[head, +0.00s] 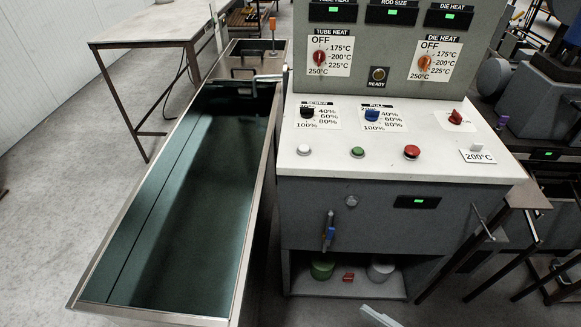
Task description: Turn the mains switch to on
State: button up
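A red rotary knob (455,117) sits on a white label at the right of the machine's white sloping console (330,170). Its pointer is tilted, and any print on its label is too small to read. It may be the mains switch, but I cannot tell for sure. Below the console, the grey front has a small round fitting (351,201) and a blue-and-dark handle-like part (329,232). My gripper cannot be made out. A pale piece (379,317) is cut off at the bottom edge, and I cannot tell what it is.
The console also has a black screw knob (307,112), a blue pull knob (372,115), and green (357,152) and red (411,152) buttons. A long metal trough (250,220) stands left of the machine. A dark-framed stand (528,196) is at right.

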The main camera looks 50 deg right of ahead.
aim_at(456, 118)
jog(key=z, duration=1.65)
